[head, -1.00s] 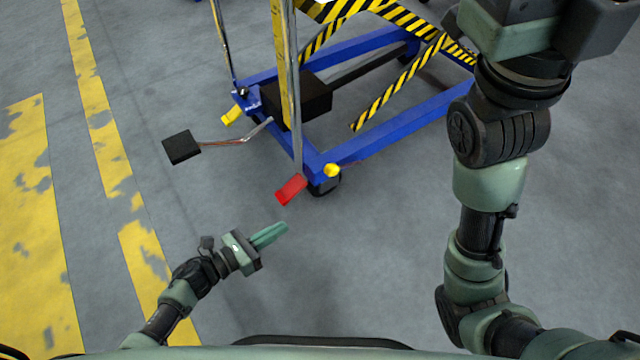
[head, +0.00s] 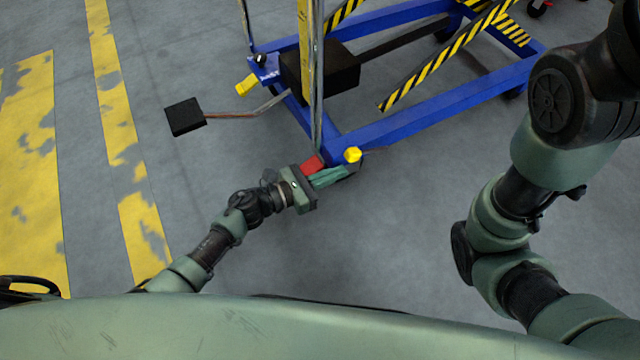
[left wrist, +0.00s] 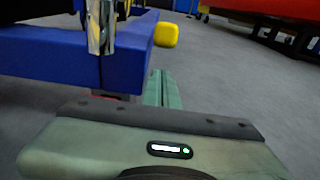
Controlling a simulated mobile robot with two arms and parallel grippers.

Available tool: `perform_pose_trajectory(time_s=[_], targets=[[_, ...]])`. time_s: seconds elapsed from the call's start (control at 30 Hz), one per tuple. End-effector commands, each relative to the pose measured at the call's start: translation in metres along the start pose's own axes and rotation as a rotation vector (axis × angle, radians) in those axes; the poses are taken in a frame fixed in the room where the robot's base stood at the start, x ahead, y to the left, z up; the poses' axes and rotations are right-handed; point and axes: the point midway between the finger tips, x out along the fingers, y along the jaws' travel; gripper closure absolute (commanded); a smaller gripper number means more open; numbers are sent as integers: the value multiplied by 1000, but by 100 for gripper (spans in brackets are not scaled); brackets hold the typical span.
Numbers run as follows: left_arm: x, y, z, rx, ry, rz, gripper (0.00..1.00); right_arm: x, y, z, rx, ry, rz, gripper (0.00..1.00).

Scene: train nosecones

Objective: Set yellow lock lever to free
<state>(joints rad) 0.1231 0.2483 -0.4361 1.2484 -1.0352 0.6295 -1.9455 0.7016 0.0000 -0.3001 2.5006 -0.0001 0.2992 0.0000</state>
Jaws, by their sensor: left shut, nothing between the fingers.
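A yellow lever end (head: 353,155) sticks out at the near corner of the blue lift cart frame (head: 420,117). In the left wrist view the yellow end (left wrist: 166,35) shows just beyond my fingertips. A red pedal (head: 312,164) sits beside it at the same corner, partly hidden by my left gripper. My left gripper (head: 345,174) is shut and empty, its fingers low by the corner, just below the yellow end. I cannot tell if they touch it. A second yellow piece (head: 246,85) is at the cart's left corner. My right gripper is out of view.
A black foot pedal (head: 185,116) on a metal rod reaches left from the cart. A metal post (head: 316,75) rises at the near corner. The grey floor in front and to the right of the cart is clear.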

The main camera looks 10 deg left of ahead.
Motion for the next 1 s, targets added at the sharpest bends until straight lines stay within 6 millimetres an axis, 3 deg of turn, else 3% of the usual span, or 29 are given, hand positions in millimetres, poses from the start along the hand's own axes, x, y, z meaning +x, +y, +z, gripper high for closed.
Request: perform_pose_trajectory(time_s=[0.2,0.77,0.83,1.0], targets=[[4,0,21,0,-1,-1,100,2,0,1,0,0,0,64],[4,0,28,-2,12,0,100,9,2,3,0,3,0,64],[4,0,32,-1,26,0,100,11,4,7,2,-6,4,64],[4,0,41,0,74,-1,100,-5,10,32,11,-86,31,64]])
